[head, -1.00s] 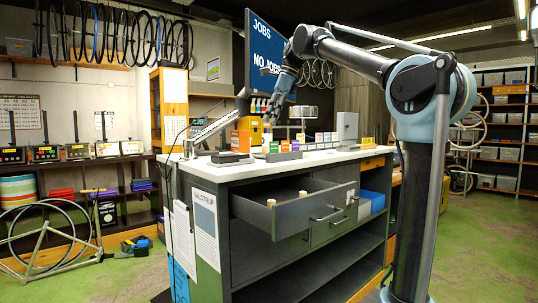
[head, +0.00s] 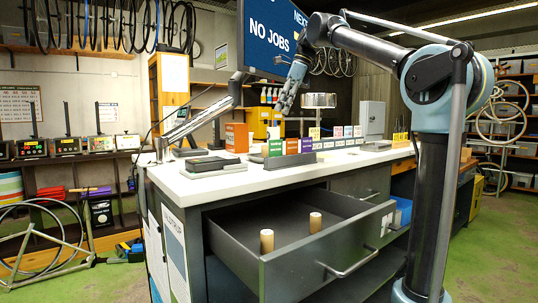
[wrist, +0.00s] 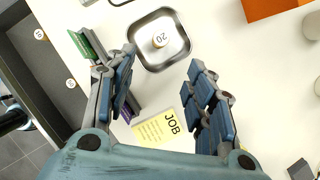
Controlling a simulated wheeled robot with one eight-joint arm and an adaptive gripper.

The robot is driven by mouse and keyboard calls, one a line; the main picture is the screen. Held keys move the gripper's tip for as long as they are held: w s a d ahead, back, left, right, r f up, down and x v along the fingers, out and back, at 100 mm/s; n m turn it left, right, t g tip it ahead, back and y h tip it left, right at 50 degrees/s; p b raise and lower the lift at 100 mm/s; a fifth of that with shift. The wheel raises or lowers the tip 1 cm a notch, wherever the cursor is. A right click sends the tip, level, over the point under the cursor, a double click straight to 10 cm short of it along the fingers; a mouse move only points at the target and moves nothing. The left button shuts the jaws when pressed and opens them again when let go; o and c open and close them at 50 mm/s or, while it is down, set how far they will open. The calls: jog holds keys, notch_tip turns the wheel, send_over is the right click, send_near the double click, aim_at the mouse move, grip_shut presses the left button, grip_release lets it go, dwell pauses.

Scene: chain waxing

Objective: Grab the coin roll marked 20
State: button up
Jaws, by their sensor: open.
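The coin roll marked 20 (wrist: 160,40) stands on end in a square metal tray (wrist: 184,56) on the white counter, seen from above in the wrist view. My gripper (wrist: 162,60) is open and empty, its two blue-grey fingers spread on either side just below the tray in the picture. In the head view my gripper (head: 284,104) hangs above the counter, pointing down. I cannot make out the tray or the roll there. Two other wooden rolls stand in the open drawer, a nearer one (head: 267,241) and a farther one (head: 315,222).
Coloured cards (head: 291,147) stand in a row along the counter. A yellow JOB note (wrist: 157,130) lies below the tray in the wrist view. An orange box (wrist: 272,8) is at upper right. The grey drawer (head: 290,262) juts out from the bench.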

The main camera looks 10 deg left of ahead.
aim_at(266, 149)
jog(key=x, duration=1.7)
jog(key=shift+w+f, duration=0.1)
jog(key=shift+w, duration=0.05)
jog(key=shift+d, duration=0.1)
grip_shut()
